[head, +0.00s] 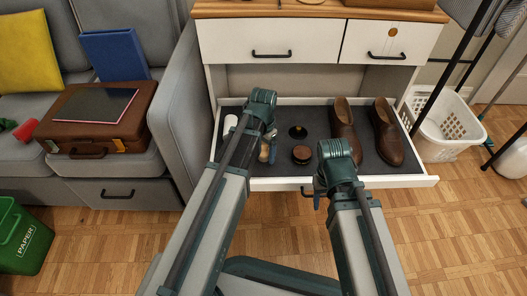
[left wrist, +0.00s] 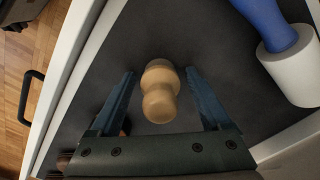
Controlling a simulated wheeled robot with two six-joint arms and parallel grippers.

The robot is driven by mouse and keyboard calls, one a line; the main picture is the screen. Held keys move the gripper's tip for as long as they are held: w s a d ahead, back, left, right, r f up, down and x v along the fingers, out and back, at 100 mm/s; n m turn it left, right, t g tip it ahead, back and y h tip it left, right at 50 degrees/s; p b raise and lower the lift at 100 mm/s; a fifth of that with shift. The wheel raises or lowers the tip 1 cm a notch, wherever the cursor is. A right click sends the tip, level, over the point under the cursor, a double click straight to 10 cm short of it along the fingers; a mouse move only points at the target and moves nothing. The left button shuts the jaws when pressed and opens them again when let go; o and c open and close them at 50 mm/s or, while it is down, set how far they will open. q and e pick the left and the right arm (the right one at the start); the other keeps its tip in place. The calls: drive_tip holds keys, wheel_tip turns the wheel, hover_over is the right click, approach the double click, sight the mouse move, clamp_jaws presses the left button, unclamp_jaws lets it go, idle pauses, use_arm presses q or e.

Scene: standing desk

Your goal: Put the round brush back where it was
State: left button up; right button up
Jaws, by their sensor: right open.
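A pale wooden piece with rounded bulges (left wrist: 160,90) lies between the fingers of my left gripper (left wrist: 160,98) in the left wrist view. The fingers stand apart on either side of it, with dark gaps showing. In the head view this wooden piece (head: 264,153) shows in the drawer beside my left gripper (head: 270,143). A black round thing with a small knob (head: 298,132) stands in the drawer to its right. I cannot tell for certain which of these is the round brush. My right gripper (head: 314,194) is open and empty at the drawer's front edge.
The open drawer (head: 400,182) also holds brown shoes (head: 389,135) on the right and a brown round tin (head: 301,154). A white basket (head: 450,130) stands right of the drawer.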

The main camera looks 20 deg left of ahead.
sight(263, 143)
use_arm(q)
drive_tip(key=shift+r, duration=0.1)
wheel_tip(263, 143, up, 12)
drive_tip(key=p, duration=1.2)
drive_tip(key=shift+r, duration=0.1)
drive_tip(key=s+d+n+y, duration=0.1)
drive_tip(key=s+d, duration=0.9)
drive_tip(key=s, duration=0.4)
drive_tip(key=shift+d+n, duration=0.25)
drive_tip(key=shift+n, duration=0.15)
wheel_tip(263, 143, up, 37)
drive_tip(key=p, duration=3.7)
